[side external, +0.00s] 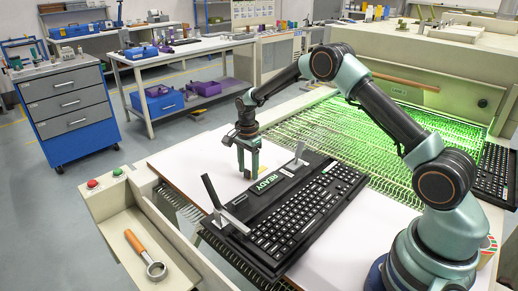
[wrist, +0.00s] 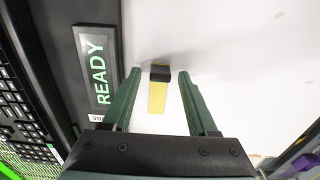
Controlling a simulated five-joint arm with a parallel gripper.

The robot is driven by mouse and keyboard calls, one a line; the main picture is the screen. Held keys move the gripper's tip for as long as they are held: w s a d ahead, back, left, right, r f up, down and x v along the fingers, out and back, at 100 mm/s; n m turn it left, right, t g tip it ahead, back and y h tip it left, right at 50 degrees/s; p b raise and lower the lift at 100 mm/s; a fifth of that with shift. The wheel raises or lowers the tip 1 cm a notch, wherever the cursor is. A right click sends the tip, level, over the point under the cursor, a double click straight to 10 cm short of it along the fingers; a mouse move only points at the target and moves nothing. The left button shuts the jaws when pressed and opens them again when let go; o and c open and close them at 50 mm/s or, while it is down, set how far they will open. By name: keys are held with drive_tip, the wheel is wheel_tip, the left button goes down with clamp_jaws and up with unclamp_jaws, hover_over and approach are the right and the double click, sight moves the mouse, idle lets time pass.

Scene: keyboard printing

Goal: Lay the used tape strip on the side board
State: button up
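The tape strip, yellow (wrist: 157,97) with a black block-like end (wrist: 160,73), shows in the wrist view between my fingers, apart from both. It appears to lie on the white side board (wrist: 230,65); its near end reaches toward the gripper body. My gripper (wrist: 160,75) is open, its green fingers spread on either side of the strip. In the side external view my gripper (side external: 248,175) points down, low over the white board (side external: 195,163), left of the READY label. The strip cannot be made out clearly there.
The black keyboard (side external: 300,210) with a green READY label (side external: 267,182) lies close beside my gripper, with two upright levers (side external: 211,190) at its edge. A handled tool (side external: 144,255) lies in the front tray. A green-lit grid bed (side external: 345,125) lies behind. The board's left part is clear.

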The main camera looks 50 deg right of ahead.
drive_tip(key=shift+r, duration=0.1)
drive_tip(key=s+a+r+n+t, duration=0.1)
drive_tip(key=s+r+n, duration=0.1)
drive_tip(key=r, duration=0.8)
drive_tip(key=s+a+r+n, duration=0.1)
drive_tip(key=s+r+n, duration=0.1)
drive_tip(key=r, duration=0.7)
drive_tip(key=s+a+r+n+t, duration=0.2)
drive_tip(key=s+n, duration=0.5)
drive_tip(key=s, duration=0.3)
drive_tip(key=s+a+r+n+t, duration=0.2)
drive_tip(key=s+r+n, duration=0.1)
drive_tip(key=s+n, duration=0.4)
drive_tip(key=s, duration=0.2)
drive_tip(key=shift+s+a+t, duration=0.3)
drive_tip(key=shift+s, duration=0.05)
